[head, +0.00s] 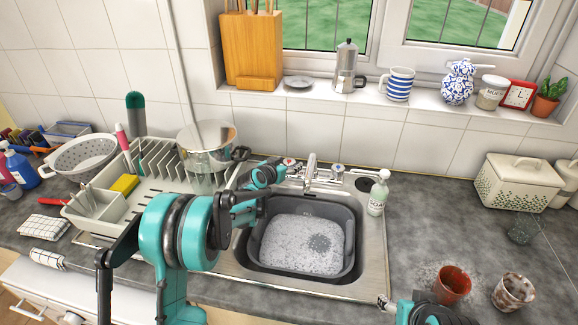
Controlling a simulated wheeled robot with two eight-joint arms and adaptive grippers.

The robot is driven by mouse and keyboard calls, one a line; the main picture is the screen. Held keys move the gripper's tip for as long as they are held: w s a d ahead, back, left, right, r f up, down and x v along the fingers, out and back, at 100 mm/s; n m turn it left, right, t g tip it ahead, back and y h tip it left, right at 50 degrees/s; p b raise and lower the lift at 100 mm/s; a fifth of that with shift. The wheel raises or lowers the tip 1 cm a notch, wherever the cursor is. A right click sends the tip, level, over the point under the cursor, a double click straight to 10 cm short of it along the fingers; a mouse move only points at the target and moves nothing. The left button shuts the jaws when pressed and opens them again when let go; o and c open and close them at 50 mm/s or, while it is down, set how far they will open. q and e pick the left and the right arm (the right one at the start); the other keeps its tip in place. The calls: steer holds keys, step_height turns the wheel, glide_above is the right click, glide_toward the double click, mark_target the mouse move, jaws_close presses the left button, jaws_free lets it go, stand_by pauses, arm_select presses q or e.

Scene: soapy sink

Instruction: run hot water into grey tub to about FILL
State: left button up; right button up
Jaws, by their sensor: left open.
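The grey tub (354,238) sits in the steel sink (375,262). White foam and water (295,238) cover its bottom, with a darker patch right of the middle; no FILL mark is readable. The tap spout (311,172) stands behind the tub, between a red-marked handle (289,162) on the left and a blue-marked handle (338,169) on the right. No stream is visible. My left gripper (280,168) is open beside the red-marked handle; whether it touches is unclear. My right arm shows at the bottom right edge; its gripper's state is unclear (388,304).
A soap bottle (379,193) stands at the sink's back right. A terracotta pot (453,284) and a stained pot (513,292) stand front right. The counter right of the sink is partly clear.

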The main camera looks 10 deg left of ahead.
arm_select(q)
steer(key=shift+w+d+f, duration=0.15)
steer(key=shift+w, duration=0.35)
steer(key=c, duration=1.2)
steer(key=shift+s+d+f+n+y, duration=0.1)
steer(key=shift+f+n+y, duration=0.05)
steer(key=shift+n+y, duration=1.35)
steer(key=shift+y, duration=0.3)
steer(key=shift+n+y, duration=0.6)
